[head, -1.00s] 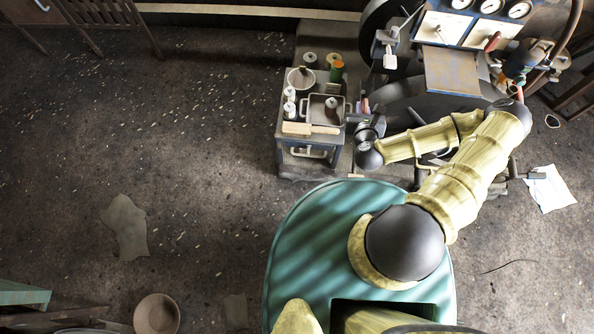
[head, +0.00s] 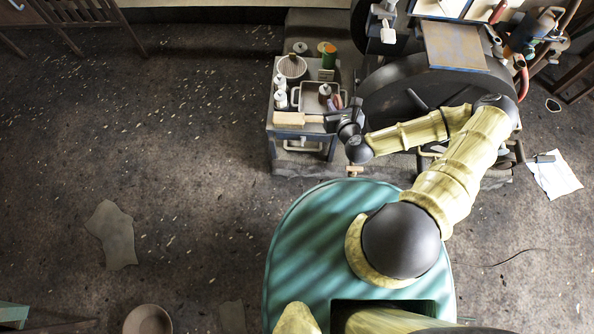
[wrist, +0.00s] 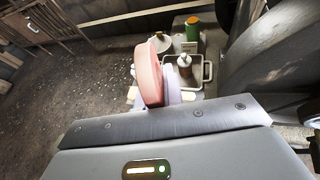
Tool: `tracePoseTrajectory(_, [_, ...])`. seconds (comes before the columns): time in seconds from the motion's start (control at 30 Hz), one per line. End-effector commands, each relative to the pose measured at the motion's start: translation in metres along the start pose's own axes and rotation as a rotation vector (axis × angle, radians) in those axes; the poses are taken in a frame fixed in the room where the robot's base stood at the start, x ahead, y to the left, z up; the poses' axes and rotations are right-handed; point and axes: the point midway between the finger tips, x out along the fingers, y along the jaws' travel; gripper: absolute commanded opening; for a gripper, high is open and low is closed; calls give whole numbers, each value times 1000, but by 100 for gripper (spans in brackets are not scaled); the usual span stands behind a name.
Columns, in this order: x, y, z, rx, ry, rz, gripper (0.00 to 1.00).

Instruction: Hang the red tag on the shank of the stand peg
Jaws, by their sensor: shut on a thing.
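My gripper (head: 337,101) is at the right edge of the small bench, low over its top. In the wrist view, a rounded pinkish-red piece (wrist: 149,76) stands up at the jaws (wrist: 160,88), with a pale lavender piece (wrist: 171,80) close against its right side. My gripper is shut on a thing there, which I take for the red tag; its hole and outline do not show. I cannot make out the stand peg or its shank for certain in either view.
A large dark wheel housing (head: 420,90) stands close on the right. Open floor lies left.

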Motion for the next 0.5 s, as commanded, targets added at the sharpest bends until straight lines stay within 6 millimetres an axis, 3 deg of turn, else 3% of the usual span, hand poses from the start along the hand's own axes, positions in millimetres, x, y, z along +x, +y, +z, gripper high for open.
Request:
tracePoseTrajectory(0.03, [11,4,-20,-6,1,25,0])
tracePoseTrajectory(0.5, [57,46,-106,-68,19,284,0])
